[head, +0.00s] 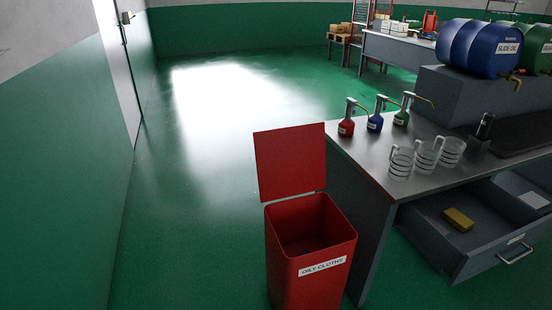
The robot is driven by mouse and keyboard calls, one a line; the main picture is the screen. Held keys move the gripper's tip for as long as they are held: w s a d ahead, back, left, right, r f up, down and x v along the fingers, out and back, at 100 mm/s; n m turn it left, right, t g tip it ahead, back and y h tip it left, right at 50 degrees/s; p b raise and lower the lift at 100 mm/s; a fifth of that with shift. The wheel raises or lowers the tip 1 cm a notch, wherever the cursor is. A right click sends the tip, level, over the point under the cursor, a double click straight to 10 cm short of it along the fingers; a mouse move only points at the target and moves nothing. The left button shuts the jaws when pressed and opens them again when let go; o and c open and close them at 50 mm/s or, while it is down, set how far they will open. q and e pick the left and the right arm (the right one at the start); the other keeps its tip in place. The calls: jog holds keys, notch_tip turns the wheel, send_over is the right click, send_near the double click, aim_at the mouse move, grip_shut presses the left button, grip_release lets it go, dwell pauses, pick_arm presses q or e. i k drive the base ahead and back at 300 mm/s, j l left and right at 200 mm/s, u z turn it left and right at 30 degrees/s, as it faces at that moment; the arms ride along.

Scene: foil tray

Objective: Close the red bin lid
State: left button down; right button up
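The red bin (308,268) stands on the green floor, against the left end of the workbench. A white label on its front reads "OILY CLOTHS". Its red lid (289,161) is open and stands upright at the back edge of the bin. The inside of the bin looks dark, and I cannot tell whether anything lies in it. Neither of my grippers shows in the head view.
The workbench (371,150) carries red, blue and green pump oilers and several clear measuring jugs (424,156). An open drawer (440,232) juts out to the right of the bin. The floor (190,230) left of the bin is clear.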

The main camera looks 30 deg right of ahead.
aim_at(291, 161)
jog(key=i, duration=2.45)
jog(key=i+j+z, duration=0.1)
jog(key=i+z, duration=0.2)
jog(key=i, duration=0.25)
jog(key=i+j+z, duration=0.25)
jog(key=i, duration=0.25)
jog(key=i+j+z, duration=0.3)
jog(key=i, duration=0.2)
